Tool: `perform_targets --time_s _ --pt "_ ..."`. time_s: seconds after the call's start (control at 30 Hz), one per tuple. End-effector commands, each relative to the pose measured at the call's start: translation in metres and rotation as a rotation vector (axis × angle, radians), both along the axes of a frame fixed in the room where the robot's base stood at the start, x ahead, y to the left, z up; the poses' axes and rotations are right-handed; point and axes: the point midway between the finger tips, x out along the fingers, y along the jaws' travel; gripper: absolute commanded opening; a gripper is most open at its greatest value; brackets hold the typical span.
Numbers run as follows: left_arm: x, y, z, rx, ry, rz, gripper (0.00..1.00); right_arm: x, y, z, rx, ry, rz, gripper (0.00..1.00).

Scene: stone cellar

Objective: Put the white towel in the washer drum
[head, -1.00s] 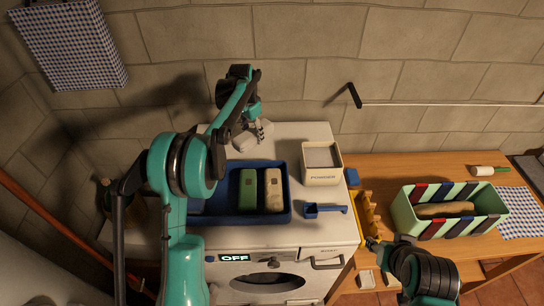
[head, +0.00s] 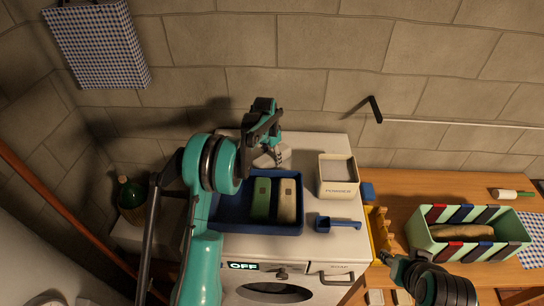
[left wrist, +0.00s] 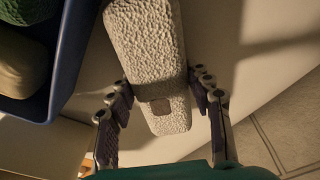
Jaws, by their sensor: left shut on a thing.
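The white towel (head: 283,156), a rolled, bumpy-textured cloth with a small brownish tag, lies at the back of the white washer top (head: 335,147). It also shows in the left wrist view (left wrist: 148,60). My left gripper (head: 272,151) is shut on it, one finger on each side near its tagged end; the fingers show in the left wrist view (left wrist: 160,112). In the head view the gripper partly hides the towel. The washer's round front with the drum (head: 275,291) is at the bottom edge; its inside is too dark to tell. My right gripper (head: 384,257) is low at the right, away from the towel.
A blue tray (head: 232,220) holds a green roll (head: 261,199) and a beige roll (head: 287,201). A powder box (head: 338,190) and blue scoop (head: 335,224) stand right of it. A striped basket (head: 427,243) is on the wooden table (head: 395,185). A bottle (head: 131,195) stands left.

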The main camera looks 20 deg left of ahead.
Motion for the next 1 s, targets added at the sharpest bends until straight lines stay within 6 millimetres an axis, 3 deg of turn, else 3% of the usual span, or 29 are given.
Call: perform_targets --time_s 0.23,0.27,0.33,0.77,1.0 --pt "0.0 0.0 -0.004 0.0 0.0 0.0 0.21 0.0 0.0 -0.004 0.0 0.0 0.0 0.4" --pt "0.0 0.0 -0.004 0.0 0.0 0.0 0.53 0.0 0.0 -0.004 0.0 0.0 0.0 0.4" --pt "0.0 0.0 -0.003 0.0 0.0 0.0 0.72 0.0 0.0 -0.003 0.0 0.0 0.0 0.4" --pt "0.0 0.0 0.005 0.0 0.0 0.0 0.72 0.0 0.0 0.001 0.0 0.0 0.0 0.4" --pt "-0.005 0.003 0.051 0.0 0.0 0.0 0.72 0.0 0.0 -0.002 0.0 0.0 0.0 0.4"
